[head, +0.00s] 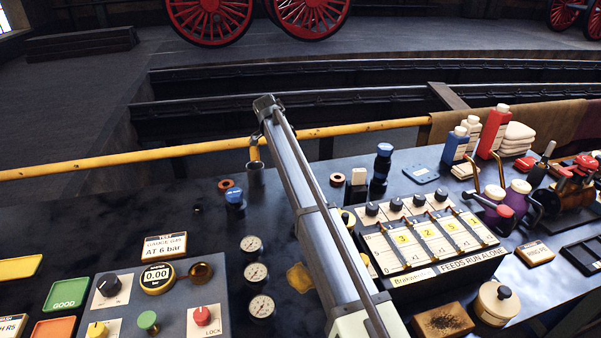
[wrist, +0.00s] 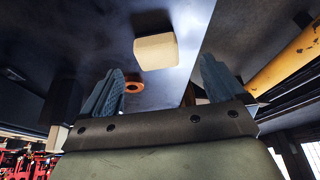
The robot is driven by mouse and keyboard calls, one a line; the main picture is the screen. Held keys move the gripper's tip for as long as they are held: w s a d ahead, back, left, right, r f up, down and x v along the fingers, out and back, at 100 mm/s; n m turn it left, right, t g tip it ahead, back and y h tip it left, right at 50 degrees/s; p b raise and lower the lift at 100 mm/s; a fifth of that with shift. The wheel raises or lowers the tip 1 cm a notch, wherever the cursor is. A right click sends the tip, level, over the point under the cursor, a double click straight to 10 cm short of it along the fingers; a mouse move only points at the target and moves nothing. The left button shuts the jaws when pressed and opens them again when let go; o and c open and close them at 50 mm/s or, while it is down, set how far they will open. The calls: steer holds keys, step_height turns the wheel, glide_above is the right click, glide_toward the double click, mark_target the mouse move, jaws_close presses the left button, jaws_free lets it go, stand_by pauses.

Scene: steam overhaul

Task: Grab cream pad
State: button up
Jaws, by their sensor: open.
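The cream pad (wrist: 156,51) shows in the wrist view as a pale block with rounded edges, just past the gap between my fingertips. In the head view a small cream block (head: 358,177), which seems to be the same pad, stands beside a copper ring (head: 336,180), right of my arm. My gripper (wrist: 163,86) is open, its two blue-grey fingers wide apart and nothing between them. The pad appears apart from both fingers. I cannot make out my fingers in the head view.
The copper ring also shows by the left finger in the wrist view (wrist: 134,87). A dark blue bottle-like piece (head: 382,165) stands right of the pad. The counter panel (head: 430,245) is in front. A yellow rail (head: 350,129) runs behind the bench.

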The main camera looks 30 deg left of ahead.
steer(key=shift+d+x, duration=0.15)
steer(key=shift+x, duration=1.55)
steer(key=shift+d+x, duration=0.1)
steer(key=shift+x, duration=1.55)
steer(key=c, duration=1.1)
steer(key=shift+r, duration=0.1)
steer(key=shift+r, duration=0.1)
